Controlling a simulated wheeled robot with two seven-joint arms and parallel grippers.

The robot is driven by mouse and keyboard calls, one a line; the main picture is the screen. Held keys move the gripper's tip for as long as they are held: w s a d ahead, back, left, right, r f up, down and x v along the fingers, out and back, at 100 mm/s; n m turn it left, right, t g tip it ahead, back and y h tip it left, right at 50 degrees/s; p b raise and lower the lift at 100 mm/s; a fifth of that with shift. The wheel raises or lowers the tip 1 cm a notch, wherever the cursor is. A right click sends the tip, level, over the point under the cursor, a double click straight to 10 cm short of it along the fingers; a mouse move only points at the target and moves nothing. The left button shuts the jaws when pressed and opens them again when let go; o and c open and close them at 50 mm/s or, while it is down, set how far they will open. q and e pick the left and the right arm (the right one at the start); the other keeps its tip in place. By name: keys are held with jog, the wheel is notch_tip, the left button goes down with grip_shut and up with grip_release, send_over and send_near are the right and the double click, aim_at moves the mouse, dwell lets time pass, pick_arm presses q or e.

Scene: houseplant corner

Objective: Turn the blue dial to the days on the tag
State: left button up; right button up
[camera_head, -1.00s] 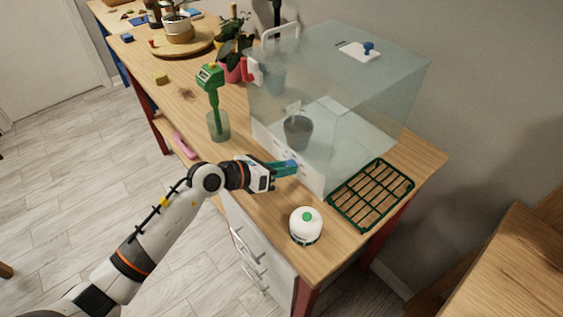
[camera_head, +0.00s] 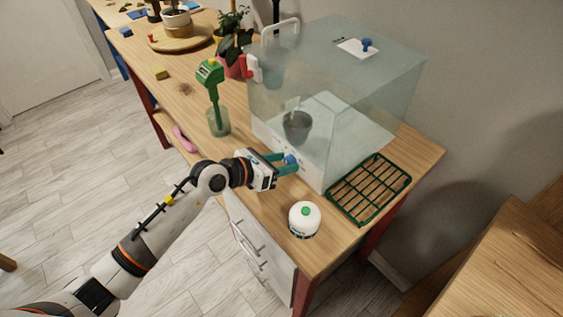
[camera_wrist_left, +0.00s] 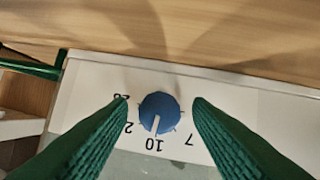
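The blue dial (camera_wrist_left: 160,113) sits on the white front panel (camera_wrist_left: 100,80) of the clear box (camera_head: 340,75). In the left wrist view, figures surround it upside down; 10 and 7 are readable, others are partly hidden by a finger. Its white pointer line points roughly at 10. My left gripper (camera_head: 288,162) is open, with one green finger on each side of the dial (camera_head: 291,159); visible gaps remain at both sides. A pale tag (camera_head: 292,104) stands in the grey pot (camera_head: 297,127) inside the box; its writing is too small to read. My right gripper is out of view.
A green slatted tray (camera_head: 368,190) lies right of the box. A green tool (camera_head: 211,80) stands in a clear cup (camera_head: 218,122) to the left.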

pick_arm(q)
jog(key=b+v, duration=0.1)
jog(key=v, duration=1.1)
